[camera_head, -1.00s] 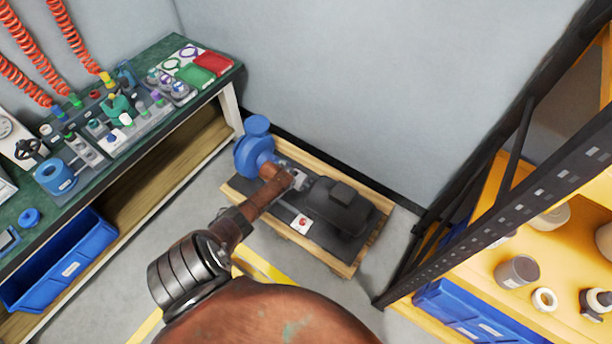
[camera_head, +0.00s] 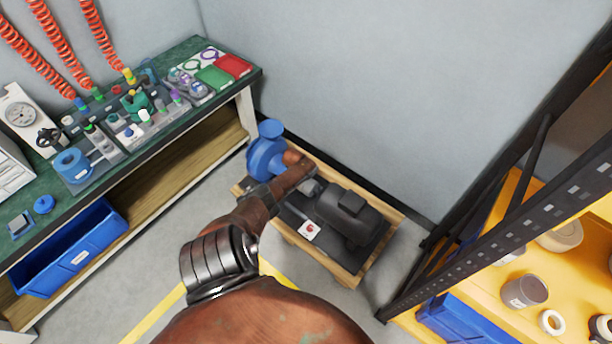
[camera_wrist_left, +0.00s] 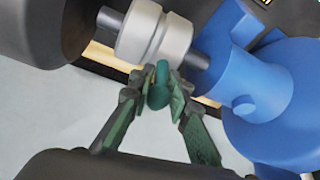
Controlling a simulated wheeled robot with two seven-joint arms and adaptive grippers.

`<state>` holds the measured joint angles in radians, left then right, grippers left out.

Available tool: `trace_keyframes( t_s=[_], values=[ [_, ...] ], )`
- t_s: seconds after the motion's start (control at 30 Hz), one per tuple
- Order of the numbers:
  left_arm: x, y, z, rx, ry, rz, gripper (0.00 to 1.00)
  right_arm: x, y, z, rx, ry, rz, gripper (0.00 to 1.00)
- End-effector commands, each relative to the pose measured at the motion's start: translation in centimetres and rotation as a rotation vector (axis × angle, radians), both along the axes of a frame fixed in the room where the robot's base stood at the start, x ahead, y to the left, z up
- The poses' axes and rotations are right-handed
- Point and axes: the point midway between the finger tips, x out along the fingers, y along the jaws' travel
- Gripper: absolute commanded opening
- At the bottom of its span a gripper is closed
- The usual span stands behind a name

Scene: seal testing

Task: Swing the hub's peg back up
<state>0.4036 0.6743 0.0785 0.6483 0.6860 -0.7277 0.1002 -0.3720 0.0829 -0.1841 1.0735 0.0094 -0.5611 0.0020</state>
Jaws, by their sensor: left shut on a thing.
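In the left wrist view, the pale grey cylindrical hub (camera_wrist_left: 155,33) sits on a steel shaft between the dark motor (camera_wrist_left: 40,28) and the blue pump (camera_wrist_left: 255,85). A short teal-green peg (camera_wrist_left: 159,92) sticks out from the hub's near side, toward my gripper. My left gripper (camera_wrist_left: 160,88) is shut on the peg, with one green-padded finger on either side of it. In the head view, my left arm reaches to the gap between the blue pump (camera_head: 266,158) and the black motor (camera_head: 349,215); my own wrist hides the fingers and the peg there. My right gripper is not in view.
The pump and motor stand on a wooden pallet (camera_head: 338,270) by the wall. A green workbench (camera_head: 150,150) with fittings is at the left, with a blue bin (camera_head: 72,258) beneath. A dark-framed yellow shelf (camera_head: 480,282) stands at the right. Grey floor is open in front.

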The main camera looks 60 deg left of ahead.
Motion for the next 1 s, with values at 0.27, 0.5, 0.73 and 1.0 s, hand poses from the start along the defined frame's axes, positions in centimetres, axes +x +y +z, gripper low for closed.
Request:
trace_keyframes(
  t_s=[0.27, 0.5, 0.73, 1.0],
  values=[
    [0.1, -0.1, 0.0, 0.0, -0.001, -0.002, 0.29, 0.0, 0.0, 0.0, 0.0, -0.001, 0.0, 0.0],
    [0.1, 0.0, 0.1, 0.001, -0.002, -0.002, 0.29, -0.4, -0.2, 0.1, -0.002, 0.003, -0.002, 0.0],
    [-0.2, -0.2, 0.9, 0.0, -0.003, -0.004, 0.29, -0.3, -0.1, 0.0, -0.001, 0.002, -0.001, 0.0],
    [-1.1, -0.8, 3.7, 0.002, -0.004, -0.004, 0.29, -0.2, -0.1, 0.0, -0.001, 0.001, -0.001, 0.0]
  ],
)
